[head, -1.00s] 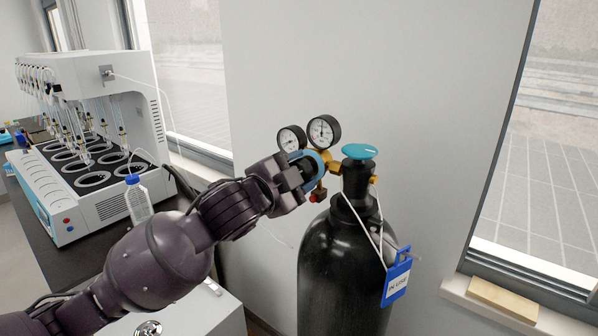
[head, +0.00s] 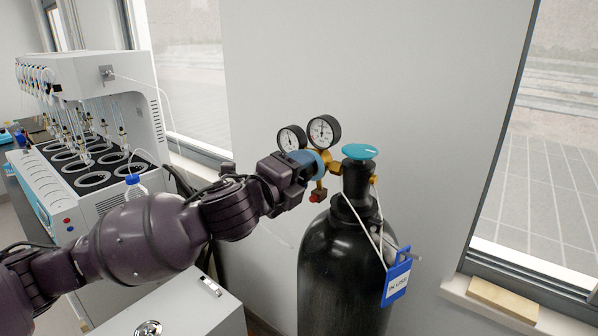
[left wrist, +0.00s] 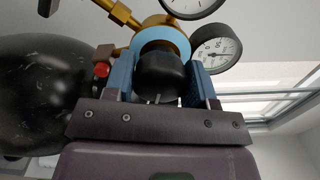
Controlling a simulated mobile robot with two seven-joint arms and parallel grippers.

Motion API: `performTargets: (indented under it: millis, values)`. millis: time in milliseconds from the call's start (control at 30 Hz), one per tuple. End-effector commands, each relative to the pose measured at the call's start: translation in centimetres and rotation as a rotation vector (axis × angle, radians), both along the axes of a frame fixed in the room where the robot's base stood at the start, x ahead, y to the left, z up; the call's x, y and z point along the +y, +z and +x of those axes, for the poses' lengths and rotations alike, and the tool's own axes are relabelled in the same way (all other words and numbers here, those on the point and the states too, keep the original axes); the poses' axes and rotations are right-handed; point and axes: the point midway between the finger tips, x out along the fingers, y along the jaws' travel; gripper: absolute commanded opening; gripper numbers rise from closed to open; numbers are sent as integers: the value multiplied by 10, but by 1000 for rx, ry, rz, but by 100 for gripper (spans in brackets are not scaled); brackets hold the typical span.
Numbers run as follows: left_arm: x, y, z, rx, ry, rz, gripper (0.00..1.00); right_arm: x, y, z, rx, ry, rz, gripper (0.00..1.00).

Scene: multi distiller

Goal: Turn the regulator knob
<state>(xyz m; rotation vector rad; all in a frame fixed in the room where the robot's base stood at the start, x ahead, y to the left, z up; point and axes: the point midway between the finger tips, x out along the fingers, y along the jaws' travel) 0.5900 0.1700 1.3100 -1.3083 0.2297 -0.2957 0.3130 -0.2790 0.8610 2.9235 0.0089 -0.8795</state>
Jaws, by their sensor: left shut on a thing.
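The brass regulator (head: 318,163) sits at the neck of a black gas cylinder (head: 345,265), with two round gauges (head: 323,131) above it. My left gripper (head: 308,163) is at the regulator's left side. In the left wrist view the black regulator knob (left wrist: 162,77) lies between the two blue fingers of my left gripper (left wrist: 160,80), in front of a light blue ring (left wrist: 165,38). The gripper is shut on the knob. In the head view the gripper hides the knob. My right gripper is not in view.
A teal valve handle (head: 360,151) tops the cylinder, just right of the regulator. A blue tag (head: 396,282) hangs at its right. A white cabinet (head: 190,305) stands below my arm.

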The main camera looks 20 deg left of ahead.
Motion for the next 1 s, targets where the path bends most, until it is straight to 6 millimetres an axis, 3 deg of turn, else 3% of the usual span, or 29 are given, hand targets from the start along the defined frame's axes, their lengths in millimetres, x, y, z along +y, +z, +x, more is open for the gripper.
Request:
performTargets:
  millis: [767,800,933,1000]
  values:
    - [0,-1,0,-35,-1,102,27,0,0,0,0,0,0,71]
    - [0,-1,0,-35,-1,102,52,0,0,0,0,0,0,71]
    - [0,-1,0,-36,-1,102,72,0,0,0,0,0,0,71]
    - [0,-1,0,-36,-1,102,76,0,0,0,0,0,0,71]
